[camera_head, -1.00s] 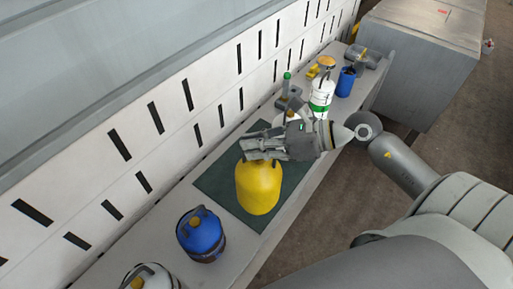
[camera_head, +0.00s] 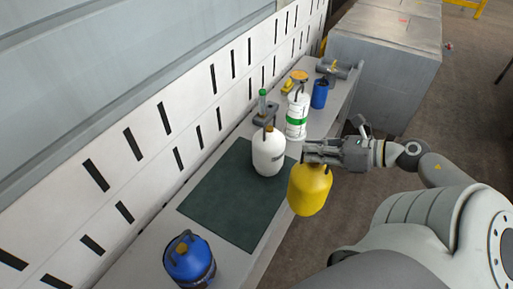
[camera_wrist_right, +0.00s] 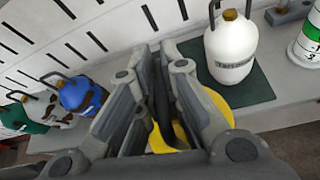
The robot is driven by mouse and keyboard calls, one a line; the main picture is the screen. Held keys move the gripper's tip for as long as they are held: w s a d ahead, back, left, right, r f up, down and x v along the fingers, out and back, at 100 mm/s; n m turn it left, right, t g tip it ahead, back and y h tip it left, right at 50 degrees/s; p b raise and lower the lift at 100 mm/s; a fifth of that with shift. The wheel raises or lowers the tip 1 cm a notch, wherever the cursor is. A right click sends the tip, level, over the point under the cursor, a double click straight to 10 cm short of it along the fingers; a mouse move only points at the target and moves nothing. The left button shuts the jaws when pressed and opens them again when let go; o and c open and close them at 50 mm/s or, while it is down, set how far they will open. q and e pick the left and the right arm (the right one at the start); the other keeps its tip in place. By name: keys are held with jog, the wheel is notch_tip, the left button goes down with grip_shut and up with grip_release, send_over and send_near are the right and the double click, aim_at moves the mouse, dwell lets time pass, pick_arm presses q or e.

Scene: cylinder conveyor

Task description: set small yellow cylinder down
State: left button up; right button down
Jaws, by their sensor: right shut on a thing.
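The small yellow cylinder (camera_head: 310,190) hangs upright from my right gripper (camera_head: 316,152), which is shut on its top. In the head view it is at the front edge of the bench, beside the dark green mat (camera_head: 225,203). In the right wrist view the fingers (camera_wrist_right: 160,75) cover most of the yellow cylinder (camera_wrist_right: 215,97). My left gripper is not in view.
A white cylinder (camera_head: 268,152) stands at the mat's far right end. A blue cylinder (camera_head: 190,262) stands at the near end of the bench. Beyond the mat are a white-and-green cylinder (camera_head: 297,115) and a small blue container (camera_head: 320,93). Most of the mat is bare.

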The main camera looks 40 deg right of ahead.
jog(key=shift+d+r, duration=0.15)
jog(key=shift+d, duration=0.05)
jog(key=shift+w+a+r, duration=0.15)
jog(key=shift+w+a, duration=0.05)
jog(key=shift+w, duration=0.2)
jog(key=shift+w+a+p, duration=1.15)
jog(key=shift+w+a, duration=0.65)
jog(key=shift+w, duration=2.6)
jog(key=shift+w+a+p, duration=1.1)
jog(key=shift+w+a, duration=0.65)
jog(key=shift+w, duration=2.65)
notch_tip(320, 180, down, 7)
jog(key=shift+w+b, duration=0.15)
jog(key=shift+b, duration=0.15)
